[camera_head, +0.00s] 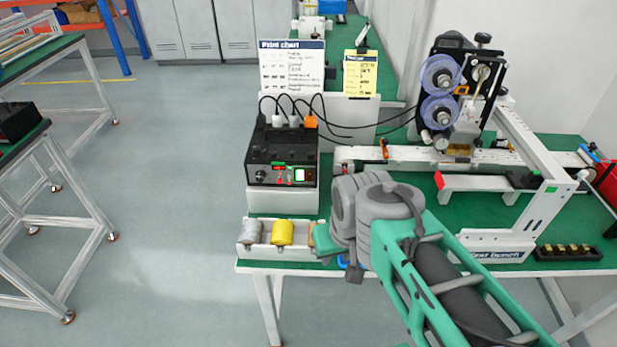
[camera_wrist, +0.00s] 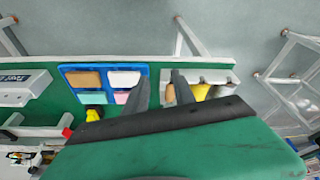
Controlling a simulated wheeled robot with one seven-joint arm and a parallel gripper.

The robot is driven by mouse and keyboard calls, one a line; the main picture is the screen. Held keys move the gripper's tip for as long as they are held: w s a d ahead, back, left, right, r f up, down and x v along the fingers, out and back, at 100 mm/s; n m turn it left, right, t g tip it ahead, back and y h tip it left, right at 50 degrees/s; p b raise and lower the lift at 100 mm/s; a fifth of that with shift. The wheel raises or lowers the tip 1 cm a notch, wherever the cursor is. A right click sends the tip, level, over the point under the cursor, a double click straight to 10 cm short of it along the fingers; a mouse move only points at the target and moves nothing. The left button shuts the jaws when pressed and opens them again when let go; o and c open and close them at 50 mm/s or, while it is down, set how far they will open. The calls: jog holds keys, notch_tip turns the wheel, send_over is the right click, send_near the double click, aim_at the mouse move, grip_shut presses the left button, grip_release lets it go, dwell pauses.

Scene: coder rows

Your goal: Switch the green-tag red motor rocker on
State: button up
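A black control box (camera_head: 282,158) stands on a white stand at the left end of the green bench in the head view. Its front panel shows a small green tag (camera_head: 279,164), small red parts below it and a brightly lit green-and-white element (camera_head: 299,175). The red rocker's position is too small to read. The box does not show in the wrist view. My gripper (camera_wrist: 160,88) points down over the bench's front edge, its two dark fingers apart with nothing visibly held between them. In the head view my arm hides most of it, in front of and right of the box.
A white holder (camera_head: 262,253) with grey and yellow spools sits before the box. A blue tray (camera_wrist: 67,72) of coloured pads lies beside it. Cables rise behind the box to plugs. A printing machine (camera_head: 455,95) stands right.

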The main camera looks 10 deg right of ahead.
grip_shut()
dwell(1.1)
